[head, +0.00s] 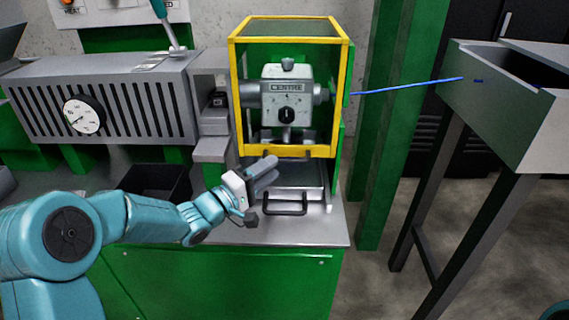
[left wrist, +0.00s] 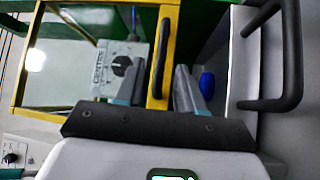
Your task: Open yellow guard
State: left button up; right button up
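The yellow guard (head: 235,95) is a yellow frame with clear panes around the grey CENTRE unit (head: 287,95). It looks closed, with its lower bar across the front. In the left wrist view the guard's yellow bar (left wrist: 169,25) carries a dark handle (left wrist: 157,62). My left gripper (head: 268,172) is just below the guard's lower bar. In the left wrist view its two fingers (left wrist: 160,85) are apart, with the handle appearing between or just beyond them. Contact cannot be made out. My right gripper is not in view.
A second black handle (head: 285,210) sits on the grey ledge below the guard. A blue cable (head: 405,87) runs right from the guard to a grey trough (head: 515,125). A green post (head: 388,120) stands between. A slotted grey housing with a gauge (head: 85,116) is left.

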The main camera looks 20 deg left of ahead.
aim_at(283, 161)
pick_arm(q)
jog(key=x, duration=0.4)
jog(key=shift+w+d, duration=0.2)
jog(key=shift+w, duration=0.2)
